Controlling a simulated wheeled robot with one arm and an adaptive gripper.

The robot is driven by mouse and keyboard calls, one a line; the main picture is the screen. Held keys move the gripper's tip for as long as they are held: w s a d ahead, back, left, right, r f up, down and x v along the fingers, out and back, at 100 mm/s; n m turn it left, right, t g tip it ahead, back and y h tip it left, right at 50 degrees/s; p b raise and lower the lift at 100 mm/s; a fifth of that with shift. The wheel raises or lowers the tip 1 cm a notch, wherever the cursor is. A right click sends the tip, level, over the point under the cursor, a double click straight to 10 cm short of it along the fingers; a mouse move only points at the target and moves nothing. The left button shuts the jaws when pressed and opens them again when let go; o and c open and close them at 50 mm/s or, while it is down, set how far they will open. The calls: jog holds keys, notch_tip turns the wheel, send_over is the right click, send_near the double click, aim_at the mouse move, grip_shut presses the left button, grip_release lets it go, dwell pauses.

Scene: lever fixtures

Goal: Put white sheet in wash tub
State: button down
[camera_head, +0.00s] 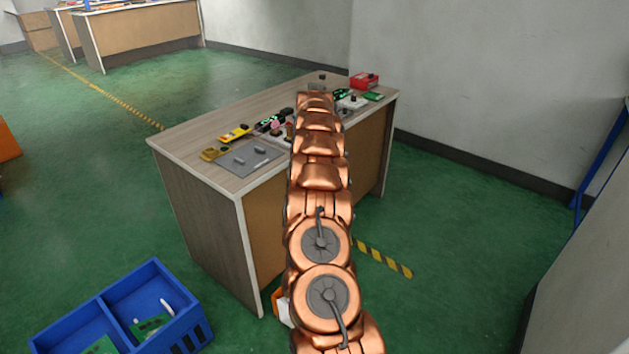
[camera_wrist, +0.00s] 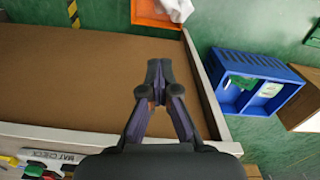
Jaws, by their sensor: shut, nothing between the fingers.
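A crumpled white sheet-like piece (camera_wrist: 178,9) lies against an orange container (camera_wrist: 150,12) on the floor at the top of the wrist view, cut off by the frame edge. In the head view the white piece (camera_head: 284,312) and some orange show beside the table's foot, mostly hidden by my arm. I cannot tell whether the orange container is the wash tub. My gripper (camera_wrist: 157,66) is shut and empty, in front of the table's brown side panel, apart from the white piece. My gripper is hidden in the head view.
A blue two-compartment bin (camera_head: 154,285) with green boards and a white piece stands on the floor. The table (camera_head: 190,130) carries several switches, a red box (camera_head: 364,80) and a grey plate (camera_head: 250,157).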

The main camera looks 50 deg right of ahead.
notch_tip(320, 180, down, 46)
jog(key=b, duration=1.4)
jog(key=shift+r, duration=0.2)
jog(key=c, duration=1.9)
grip_release()
jog(key=o, duration=1.1)
jog(key=shift+o, duration=0.4)
jog(key=o, duration=0.7)
jog(key=shift+r, duration=0.15)
